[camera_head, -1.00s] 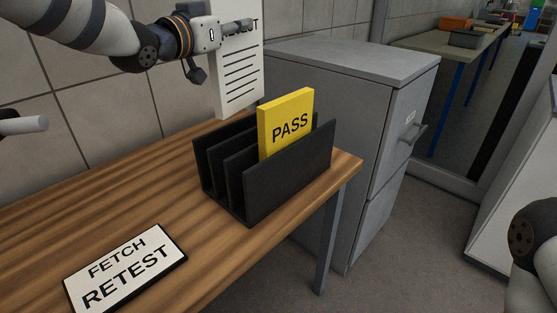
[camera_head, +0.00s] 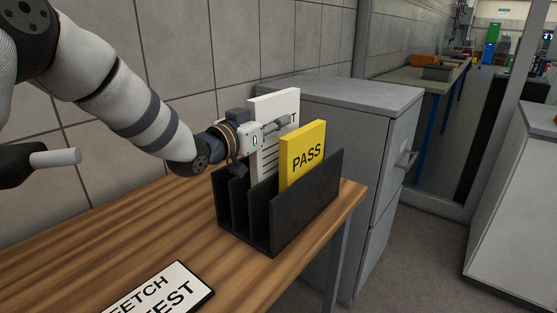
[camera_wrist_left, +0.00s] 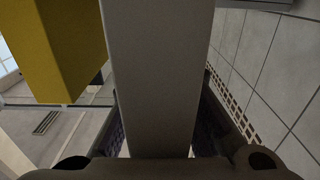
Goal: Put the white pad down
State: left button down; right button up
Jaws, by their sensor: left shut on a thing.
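The white pad (camera_head: 271,104), with black lettering and lines, stands upright at the black slotted rack (camera_head: 296,222). My left gripper (camera_head: 276,125) is shut on the pad from its left side, with one finger across its front. The pad's lower end drops behind the rack's dividers, beside the yellow PASS pad (camera_head: 304,155); whether it touches the slot floor is hidden. In the left wrist view the white pad (camera_wrist_left: 155,75) fills the middle between the fingers, with the yellow pad (camera_wrist_left: 58,45) to its left, apart from it. My right gripper is out of view.
The rack stands near the right end of the wooden table (camera_head: 120,235). A FETCH RETEST sign (camera_head: 160,292) lies at the front. A grey cabinet (camera_head: 345,125) stands behind the rack on the right, and a tiled wall (camera_head: 180,60) runs behind the table.

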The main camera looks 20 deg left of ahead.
aim_at(275, 149)
pick_arm(q)
notch_tip(275, 149, down, 7)
jog(key=shift+s+r+b, duration=0.1)
jog(key=shift+b, duration=0.25)
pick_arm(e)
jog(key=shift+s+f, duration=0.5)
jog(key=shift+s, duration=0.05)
pick_arm(q)
jog(key=c, duration=1.5)
grip_release()
jog(key=shift+f, duration=0.25)
jog(key=shift+r, duration=0.3)
jog(key=p+v, duration=0.1)
jog(key=v, duration=1)
jog(key=shift+r+p, duration=0.1)
jog(key=shift+p, duration=0.25)
jog(key=shift+s+a, duration=0.2)
jog(key=shift+s, duration=0.3)
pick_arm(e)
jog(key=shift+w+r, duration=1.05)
